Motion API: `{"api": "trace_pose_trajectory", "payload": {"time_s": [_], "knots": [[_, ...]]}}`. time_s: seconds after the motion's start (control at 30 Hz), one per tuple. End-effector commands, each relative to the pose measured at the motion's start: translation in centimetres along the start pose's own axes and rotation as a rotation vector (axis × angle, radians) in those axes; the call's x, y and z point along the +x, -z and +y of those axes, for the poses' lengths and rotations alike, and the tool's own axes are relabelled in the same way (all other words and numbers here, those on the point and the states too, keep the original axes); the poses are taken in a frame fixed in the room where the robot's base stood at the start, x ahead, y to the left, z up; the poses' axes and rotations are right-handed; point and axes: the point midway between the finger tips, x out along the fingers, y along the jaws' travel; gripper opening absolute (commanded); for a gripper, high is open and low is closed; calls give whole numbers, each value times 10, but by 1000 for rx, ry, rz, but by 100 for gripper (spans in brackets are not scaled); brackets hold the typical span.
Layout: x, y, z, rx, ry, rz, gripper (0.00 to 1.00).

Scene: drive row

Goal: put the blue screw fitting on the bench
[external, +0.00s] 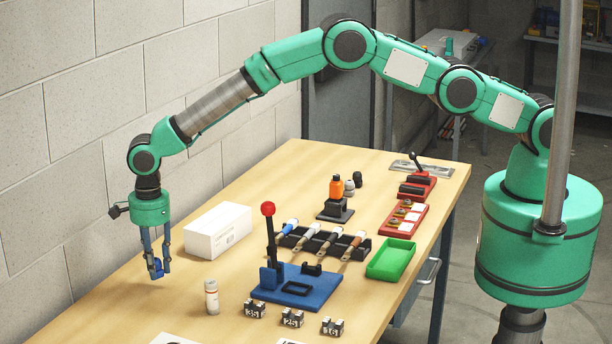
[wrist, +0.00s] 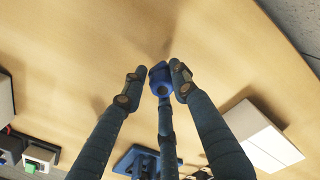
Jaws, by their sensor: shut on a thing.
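The blue screw fitting (wrist: 160,72) is pinched between the fingertips of my gripper (wrist: 157,84) in the wrist view. In the external view the fitting (external: 155,266) shows small and partly hidden by the fingers of my gripper (external: 156,262). My gripper points down at the left part of the wooden bench (external: 112,304), left of the white box. The fitting is low over a bare part of the bench top. I cannot tell whether it touches the wood.
A white box (external: 217,232) and a white bottle (external: 212,298) stand nearby. A blue lever press (external: 290,287), several numbered blocks (external: 292,318), a tool rack (external: 293,241), a green tray (external: 391,260) and a red tray (external: 403,222) lie farther right. The wall (external: 40,190) runs behind.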

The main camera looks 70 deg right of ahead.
Motion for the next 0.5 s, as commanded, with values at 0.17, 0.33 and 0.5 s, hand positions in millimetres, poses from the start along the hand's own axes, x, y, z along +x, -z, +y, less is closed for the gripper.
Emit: {"api": "trace_pose_trajectory", "payload": {"time_s": [0.17, 0.33, 0.5], "knots": [[20, 0, 0, 0, -1, 1, 3], [26, 0, 0, 0, 1, -1, 3], [27, 0, 0, 0, 1, -1, 3]]}}
